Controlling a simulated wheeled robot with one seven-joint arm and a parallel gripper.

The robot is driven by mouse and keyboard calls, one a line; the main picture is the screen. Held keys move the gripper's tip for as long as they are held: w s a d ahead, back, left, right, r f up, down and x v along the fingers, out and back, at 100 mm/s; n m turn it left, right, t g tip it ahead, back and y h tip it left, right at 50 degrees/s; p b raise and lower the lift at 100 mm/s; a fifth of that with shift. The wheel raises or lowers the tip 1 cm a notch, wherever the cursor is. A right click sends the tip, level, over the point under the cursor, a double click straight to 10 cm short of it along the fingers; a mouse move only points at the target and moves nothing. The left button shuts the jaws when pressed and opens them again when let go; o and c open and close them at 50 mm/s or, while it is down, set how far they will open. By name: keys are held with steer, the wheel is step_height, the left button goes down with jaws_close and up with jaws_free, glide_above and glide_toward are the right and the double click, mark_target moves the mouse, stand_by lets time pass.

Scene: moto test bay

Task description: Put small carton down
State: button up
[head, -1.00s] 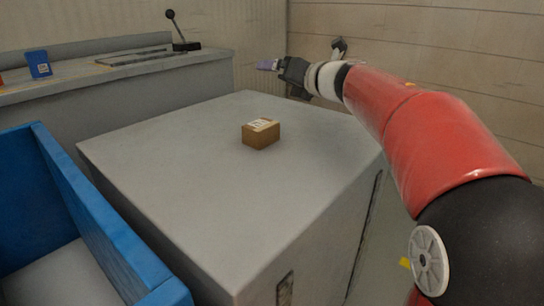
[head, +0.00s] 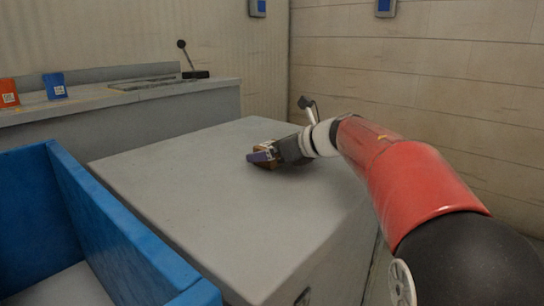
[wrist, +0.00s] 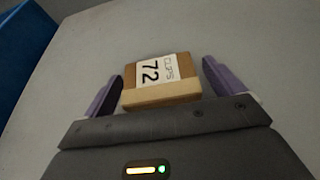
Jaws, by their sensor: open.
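The small carton (wrist: 155,82) is a brown box with a white label reading "72" and "CLIPS" in the wrist view. It rests on the grey top of a large block-like table (head: 190,180). My gripper (wrist: 158,80) is open, with one purple finger on each side of the carton. In the wrist view a gap shows between the carton and each finger. In the head view my gripper (head: 262,156) is low over the tabletop and hides most of the carton.
A blue-walled bin (head: 110,225) stands at the left, close to the table. A counter (head: 120,105) behind holds a blue container (head: 54,85), an orange one (head: 9,93) and a lever (head: 188,60). The tabletop around the carton is clear.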

steer(key=shift+w+a, duration=0.1)
steer(key=shift+c, duration=0.4)
steer(key=c, duration=1.2)
steer(key=shift+o, duration=0.2)
steer(key=shift+r, duration=0.2)
